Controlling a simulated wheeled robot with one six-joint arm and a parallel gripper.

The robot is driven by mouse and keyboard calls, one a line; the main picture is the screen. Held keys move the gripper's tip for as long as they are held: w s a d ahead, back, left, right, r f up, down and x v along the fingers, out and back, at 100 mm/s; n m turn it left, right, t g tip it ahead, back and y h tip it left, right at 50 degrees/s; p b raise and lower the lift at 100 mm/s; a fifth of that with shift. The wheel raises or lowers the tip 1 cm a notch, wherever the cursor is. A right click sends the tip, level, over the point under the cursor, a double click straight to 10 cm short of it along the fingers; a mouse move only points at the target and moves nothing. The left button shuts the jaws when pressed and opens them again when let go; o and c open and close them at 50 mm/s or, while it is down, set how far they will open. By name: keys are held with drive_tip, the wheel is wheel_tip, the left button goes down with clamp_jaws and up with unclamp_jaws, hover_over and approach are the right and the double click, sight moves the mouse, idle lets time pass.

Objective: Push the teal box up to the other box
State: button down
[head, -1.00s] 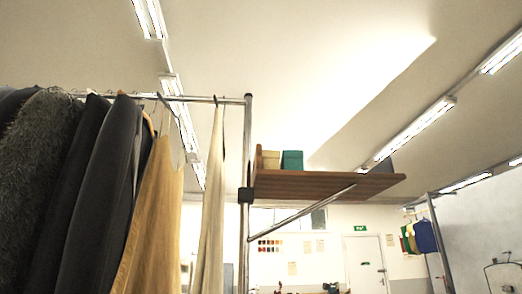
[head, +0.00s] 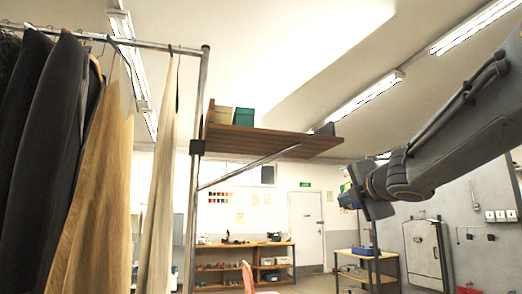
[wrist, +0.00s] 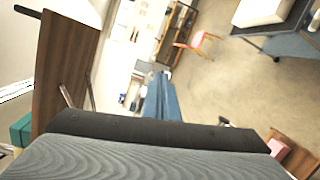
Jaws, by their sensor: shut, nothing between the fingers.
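The teal box (head: 243,117) stands on a high wooden shelf (head: 270,143), seen from below. The other box, cream-tan (head: 222,115), stands close on its left; whether they touch I cannot tell. My gripper (head: 347,198) is at the right in the head view, lower than the shelf and apart from both boxes. The teal box also shows at the left edge of the wrist view (wrist: 20,130), beside the shelf board (wrist: 65,65).
A clothes rail post (head: 197,150) with hanging garments (head: 95,180) stands left of the shelf. A diagonal brace (head: 245,167) runs under the board. A small dark upright piece (head: 326,129) is at the shelf's right end. Air between shelf and gripper looks clear.

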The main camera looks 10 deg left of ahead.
drive_tip(key=s+a+r+n+g+y, duration=0.1)
drive_tip(key=s+a+r+n+y, duration=0.1)
drive_tip(key=s+a+r+n, duration=0.4)
drive_tip(key=s+a+r+n+g+y, duration=0.2)
drive_tip(key=s+r+n+y, duration=0.15)
drive_tip(key=r+n, duration=0.55)
drive_tip(key=s+a+r+n+g+y, duration=0.1)
drive_tip(key=s+a+r+n+y, duration=0.15)
drive_tip(key=s+r+n, duration=0.5)
drive_tip(key=shift+m+h, duration=0.3)
drive_tip(key=shift+m, duration=0.65)
drive_tip(key=p+x, duration=0.1)
drive_tip(key=x, duration=0.4)
drive_tip(key=r+p+x, duration=0.1)
drive_tip(key=p+x, duration=0.1)
drive_tip(key=x, duration=0.3)
drive_tip(key=r+p+x, duration=0.1)
drive_tip(key=p+x, duration=0.1)
drive_tip(key=x, duration=0.3)
drive_tip(key=shift+w+d, duration=0.15)
drive_tip(key=shift+w, duration=0.2)
drive_tip(key=shift+p+x, duration=0.8)
drive_tip(key=shift+x, duration=0.45)
drive_tip(key=shift+s, duration=0.1)
drive_tip(key=b+v, duration=0.4)
drive_tip(key=v, duration=1)
drive_tip(key=shift+b, duration=0.3)
